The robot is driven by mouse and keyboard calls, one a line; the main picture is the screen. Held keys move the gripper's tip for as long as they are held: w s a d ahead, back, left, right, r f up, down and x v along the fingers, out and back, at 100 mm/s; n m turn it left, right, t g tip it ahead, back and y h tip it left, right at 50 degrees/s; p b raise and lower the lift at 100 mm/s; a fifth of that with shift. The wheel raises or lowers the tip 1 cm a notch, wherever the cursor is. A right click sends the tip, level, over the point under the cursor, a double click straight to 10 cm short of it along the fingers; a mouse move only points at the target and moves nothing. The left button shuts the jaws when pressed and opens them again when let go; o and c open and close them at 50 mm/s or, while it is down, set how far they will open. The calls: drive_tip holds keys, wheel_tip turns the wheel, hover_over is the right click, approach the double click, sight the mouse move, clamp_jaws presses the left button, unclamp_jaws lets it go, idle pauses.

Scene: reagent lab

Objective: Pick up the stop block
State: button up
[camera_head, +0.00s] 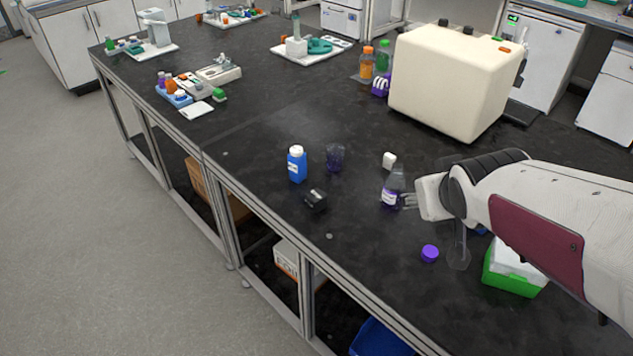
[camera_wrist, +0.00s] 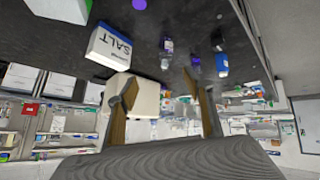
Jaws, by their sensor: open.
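A small dark block (camera_head: 316,200) lies on the black bench, in front of the blue bottle; I take it for the stop block. It also shows as a small dark shape in the wrist view (camera_wrist: 217,42). The dark block is well away from the fingers.
A blue bottle (camera_head: 297,164), a purple beaker (camera_head: 335,158) and a clear bottle with a purple label (camera_head: 392,187) stand near the dark block. A purple cap (camera_head: 430,253) and a green-and-white box (camera_head: 513,270) are nearer. A large cream machine (camera_head: 452,80) stands behind. A salt box (camera_wrist: 108,46) shows too.

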drive_tip(key=w+a+f+n+t+y, duration=0.15)
drive_tip(key=w+f, duration=0.25)
drive_tip(key=w, duration=0.6)
drive_tip(key=n+y, duration=0.4)
drive_tip(key=y, duration=0.3)
approach(319, 197)
drive_tip(key=shift+w+a+f, duration=0.1)
drive_tip(key=shift+w+f, duration=0.1)
drive_tip(key=shift+w, duration=0.4)
drive_tip(key=shift+w+a+f, duration=0.15)
drive_tip(key=shift+w, duration=0.45)
drive_tip(key=shift+s+a+f+n+y, duration=0.15)
drive_tip(key=shift+a+f+n+y, duration=0.1)
drive_tip(key=shift+a+f+y, duration=0.3)
drive_tip(key=shift+x, duration=1.3)
drive_tip(key=shift+d, duration=0.1)
